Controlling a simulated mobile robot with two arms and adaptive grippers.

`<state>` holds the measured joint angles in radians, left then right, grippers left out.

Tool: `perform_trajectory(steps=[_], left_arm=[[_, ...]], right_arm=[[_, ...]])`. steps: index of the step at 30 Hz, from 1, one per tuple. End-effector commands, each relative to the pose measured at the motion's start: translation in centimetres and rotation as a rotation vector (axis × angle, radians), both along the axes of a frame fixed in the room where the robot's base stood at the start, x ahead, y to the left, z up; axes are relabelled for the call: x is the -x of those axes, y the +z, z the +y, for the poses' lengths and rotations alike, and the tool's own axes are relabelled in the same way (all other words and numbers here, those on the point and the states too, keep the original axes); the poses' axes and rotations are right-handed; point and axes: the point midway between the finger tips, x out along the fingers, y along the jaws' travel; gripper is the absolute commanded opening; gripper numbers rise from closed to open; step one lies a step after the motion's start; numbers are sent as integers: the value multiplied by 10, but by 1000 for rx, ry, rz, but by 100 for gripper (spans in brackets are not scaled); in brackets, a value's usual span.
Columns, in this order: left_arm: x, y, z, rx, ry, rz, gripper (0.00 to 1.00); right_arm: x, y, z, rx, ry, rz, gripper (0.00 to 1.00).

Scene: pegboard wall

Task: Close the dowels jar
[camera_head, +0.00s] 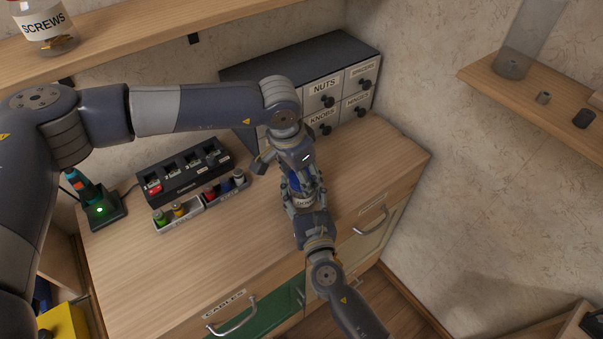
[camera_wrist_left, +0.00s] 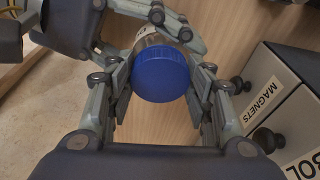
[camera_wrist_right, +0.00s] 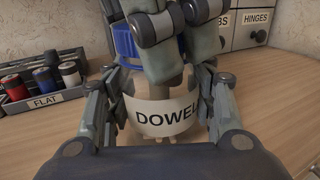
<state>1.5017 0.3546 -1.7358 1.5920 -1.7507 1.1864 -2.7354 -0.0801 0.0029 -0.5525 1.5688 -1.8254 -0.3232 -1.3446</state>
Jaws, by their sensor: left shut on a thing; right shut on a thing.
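The dowels jar (camera_wrist_right: 158,117) is clear with a white label, and it stands upright on the wooden counter with dowels showing at its bottom. In the head view its label (camera_head: 304,202) shows between my grippers. The blue lid (camera_wrist_left: 161,75) is on top of the jar; its edge also shows in the right wrist view (camera_wrist_right: 124,42). My left gripper (camera_wrist_left: 161,88) is shut on the lid from above. My right gripper (camera_wrist_right: 158,105) is shut around the jar's body from the front. The fingers hide much of the lid's rim, so I cannot tell how tightly it sits.
A drawer cabinet (camera_head: 300,69) stands behind the jar. The counter (camera_head: 225,258) is clear in front. A wall shelf (camera_head: 535,98) is at the right.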

Motion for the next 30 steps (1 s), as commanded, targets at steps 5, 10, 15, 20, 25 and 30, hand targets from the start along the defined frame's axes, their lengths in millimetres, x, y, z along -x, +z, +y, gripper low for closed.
perform_trajectory(steps=[5,10,15,20,25,30], left_arm=[[3,-4,1,-6,-16,9,27],[3,-4,1,-6,-15,9,52],[2,-3,1,-4,-14,6,68],[1,-1,0,-3,-12,3,68],[0,4,0,-1,-12,1,68],[0,24,0,-1,-12,-2,68]], right_arm=[[-1,2,1,-3,1,-2,0],[-1,2,1,-3,1,-2,0],[-1,1,0,-3,0,-2,0],[-1,1,0,-2,0,-1,0],[-1,1,0,-1,-1,-2,0],[-1,1,0,-1,-1,-2,0]])
